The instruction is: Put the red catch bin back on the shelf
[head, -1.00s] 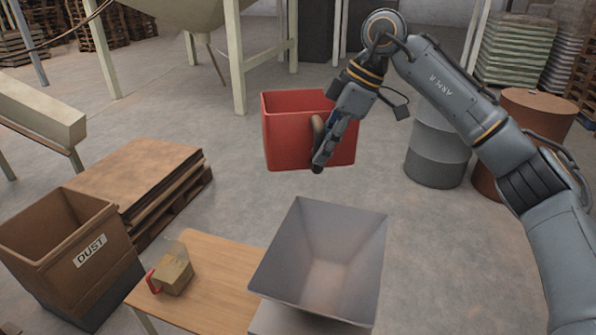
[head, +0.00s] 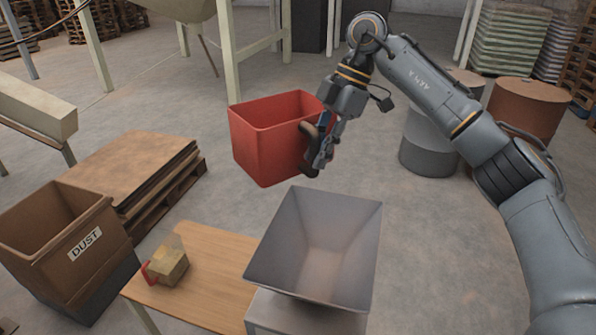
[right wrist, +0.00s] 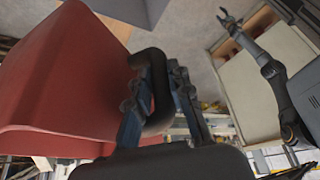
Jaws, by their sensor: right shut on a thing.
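The red catch bin (head: 265,145) hangs in the air behind the grey hopper in the head view, slightly tilted, open side up. My right gripper (head: 317,150) is shut on the dark handle at the bin's right side. In the right wrist view the gripper's fingers (right wrist: 160,100) close around the dark handle loop (right wrist: 150,75), and the bin's red wall (right wrist: 60,80) fills the left. My left gripper (right wrist: 230,20) shows small at the top right of that view, its fingers apart and empty. I cannot make out the shelf for certain.
A grey hopper (head: 318,240) stands in front of the bin. Left of it is a wooden table (head: 205,290) with a small box (head: 168,265). A brown DUST bin (head: 60,235) and stacked sheets on a pallet (head: 125,170) stand left. Drums (head: 525,110) stand right.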

